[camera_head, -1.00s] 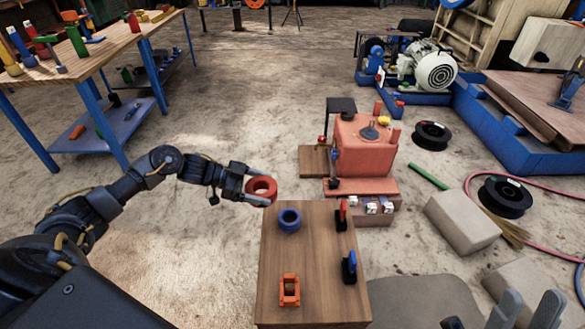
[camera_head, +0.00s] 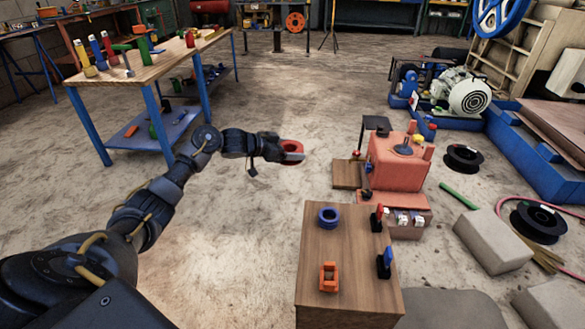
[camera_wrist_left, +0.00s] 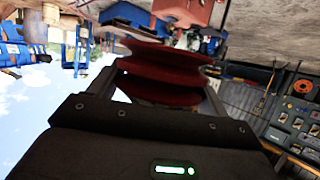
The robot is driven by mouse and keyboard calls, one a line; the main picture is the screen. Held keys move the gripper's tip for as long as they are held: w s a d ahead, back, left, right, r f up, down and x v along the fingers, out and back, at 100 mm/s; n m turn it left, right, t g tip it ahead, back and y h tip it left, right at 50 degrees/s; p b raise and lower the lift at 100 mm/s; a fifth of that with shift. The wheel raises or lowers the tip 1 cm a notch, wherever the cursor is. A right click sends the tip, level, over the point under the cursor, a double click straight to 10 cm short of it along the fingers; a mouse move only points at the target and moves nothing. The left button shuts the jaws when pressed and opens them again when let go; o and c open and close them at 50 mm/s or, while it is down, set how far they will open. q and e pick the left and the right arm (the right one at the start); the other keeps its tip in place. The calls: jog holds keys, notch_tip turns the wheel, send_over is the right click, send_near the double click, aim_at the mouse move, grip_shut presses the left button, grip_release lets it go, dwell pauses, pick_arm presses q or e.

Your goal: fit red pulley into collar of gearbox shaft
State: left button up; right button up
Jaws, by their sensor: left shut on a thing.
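My left gripper (camera_head: 292,154) is shut on the red pulley (camera_head: 289,144) and holds it in the air, left of and beyond the wooden cabinet. In the left wrist view the grooved dark red pulley (camera_wrist_left: 165,72) sits between the two fingers. A salmon-red housing (camera_head: 390,172), which looks like the gearbox, stands on the floor right of the pulley, clearly apart from it. A dark round part (camera_head: 403,150) lies on its top. I cannot make out the shaft collar for certain. My right gripper is not in view.
The wooden cabinet (camera_head: 345,250) carries a blue ring (camera_head: 328,217), an orange bracket (camera_head: 328,277) and small clamps (camera_head: 383,262). A workbench with blue legs (camera_head: 158,62) stands at the left. Black reels (camera_head: 463,158) and grey blocks (camera_head: 492,240) lie right. Floor around the pulley is clear.

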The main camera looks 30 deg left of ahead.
pick_arm(q)
jog(key=w+a+n+t+y, duration=0.2)
jog(key=a+n+y, duration=0.25)
jog(key=a, duration=0.35)
jog(key=s+a+f+n+g+y, duration=0.1)
jog(key=s+a+f+n+y, duration=0.1)
jog(key=s+a+n+y, duration=0.25)
jog(key=s+a+f+n+g+y, duration=0.1)
jog(key=s+a+n+y, duration=0.1)
jog(key=a+n+y, duration=0.45)
jog(key=s+d+r+m+t+h, duration=0.1)
jog(key=d+r+m+h, duration=0.15)
jog(key=d, duration=1.05)
jog(key=s+d+r+m+h, duration=0.2)
jog(key=d+r+m, duration=0.15)
jog(key=d, duration=0.85)
jog(key=s+d+r+m+h, duration=0.3)
jog(key=s+d+r, duration=0.3)
jog(key=d+r, duration=0.4)
jog(key=d+h, duration=0.1)
jog(key=d, duration=0.2)
jog(key=shift+s+d+r+t, duration=0.2)
jog(key=shift+t, duration=0.2)
jog(key=shift+a+m, duration=0.1)
jog(key=shift+m, duration=0.15)
